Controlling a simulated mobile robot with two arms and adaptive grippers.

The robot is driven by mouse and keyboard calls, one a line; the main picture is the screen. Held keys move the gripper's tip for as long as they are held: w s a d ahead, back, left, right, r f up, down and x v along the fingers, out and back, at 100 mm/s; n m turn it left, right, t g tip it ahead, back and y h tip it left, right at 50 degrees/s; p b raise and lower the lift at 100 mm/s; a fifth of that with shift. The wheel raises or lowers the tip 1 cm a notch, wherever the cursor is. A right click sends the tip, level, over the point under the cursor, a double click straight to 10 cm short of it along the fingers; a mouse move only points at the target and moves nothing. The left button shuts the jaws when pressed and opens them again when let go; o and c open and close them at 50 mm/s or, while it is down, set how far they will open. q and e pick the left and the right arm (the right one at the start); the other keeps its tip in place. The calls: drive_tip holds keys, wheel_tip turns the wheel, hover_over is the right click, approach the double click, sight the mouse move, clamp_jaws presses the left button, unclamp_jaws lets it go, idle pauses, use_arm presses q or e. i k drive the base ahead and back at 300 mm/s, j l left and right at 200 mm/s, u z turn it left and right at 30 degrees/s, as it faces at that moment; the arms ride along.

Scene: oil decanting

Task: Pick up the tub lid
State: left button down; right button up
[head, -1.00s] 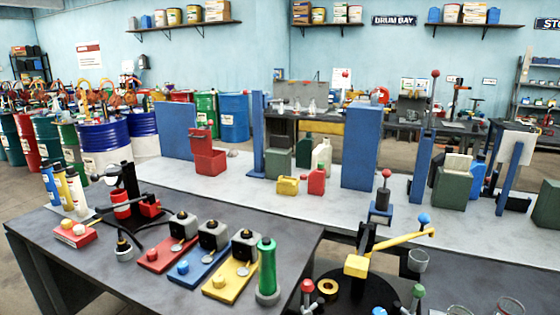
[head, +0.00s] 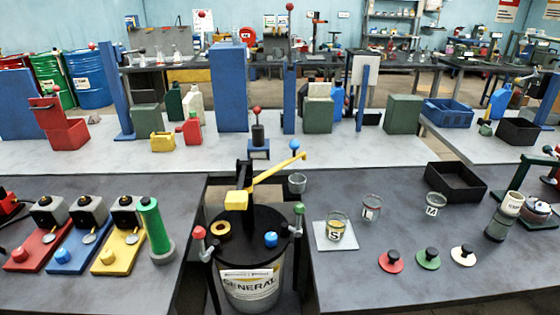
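Neither of my grippers is in view. I cannot tell for sure which thing is the tub lid. A large grey tub (head: 252,290) labelled "GENERAL" stands in a gap in the front bench, under a round black top (head: 252,246). To the right, three small discs with black knobs lie flat on the bench: a red one (head: 386,267), a green one (head: 422,265) and a cream one (head: 457,261).
A jar with yellowish contents (head: 337,231) stands on a white plate (head: 325,243). Two clear jars (head: 371,207) (head: 435,205) and a black tray (head: 455,182) stand behind the discs. A yellow lever (head: 272,174) rises over the black top. The bench's right front is clear.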

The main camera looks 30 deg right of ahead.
sight(428, 259)
drive_tip(key=z, duration=1.25)
